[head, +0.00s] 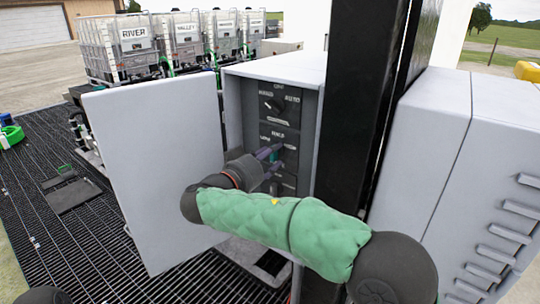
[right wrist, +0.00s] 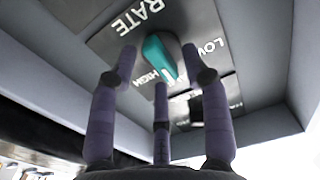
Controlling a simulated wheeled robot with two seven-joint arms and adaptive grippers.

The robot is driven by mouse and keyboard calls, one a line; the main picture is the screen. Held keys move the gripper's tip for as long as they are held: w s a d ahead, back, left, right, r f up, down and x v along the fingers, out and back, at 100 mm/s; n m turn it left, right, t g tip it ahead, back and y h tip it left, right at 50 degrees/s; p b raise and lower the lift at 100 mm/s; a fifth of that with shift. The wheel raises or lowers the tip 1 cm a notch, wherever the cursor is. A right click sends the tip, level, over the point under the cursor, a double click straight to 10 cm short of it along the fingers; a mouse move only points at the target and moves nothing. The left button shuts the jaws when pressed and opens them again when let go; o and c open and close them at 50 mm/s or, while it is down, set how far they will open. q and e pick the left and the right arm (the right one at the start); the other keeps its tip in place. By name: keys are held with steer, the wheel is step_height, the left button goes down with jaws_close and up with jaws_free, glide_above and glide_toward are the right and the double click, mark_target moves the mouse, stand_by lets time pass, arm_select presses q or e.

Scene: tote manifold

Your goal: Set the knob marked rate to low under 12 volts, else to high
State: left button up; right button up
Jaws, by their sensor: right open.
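The rate knob (right wrist: 160,55) is teal and elongated, on a dark panel marked RATE, LOW and HIGH in the right wrist view. That view is turned, with RATE (right wrist: 138,14) at the top left. LOW is to the right of the knob and HIGH below left. No voltage reading is legible. My left gripper is not in view.
The panel sits inside a grey cabinet (head: 232,115) with its door (head: 150,170) swung open to the left. A hand/off/auto selector (head: 272,105) is above. A black post (head: 358,110) stands close right, beside grey boxes (head: 470,150). Labelled totes (head: 133,60) stand behind.

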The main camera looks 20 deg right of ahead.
jaws_close()
steer(key=shift+n+b, duration=0.9)
steer(key=shift+b, duration=0.05)
steer(key=shift+w+a+r+n+b, duration=0.15)
steer(key=shift+n+b, duration=0.3)
steer(key=shift+n, duration=2.05)
steer(key=shift+w+a+n+b, duration=0.1)
steer(key=shift+n+b, duration=0.35)
steer(key=shift+n, duration=2.05)
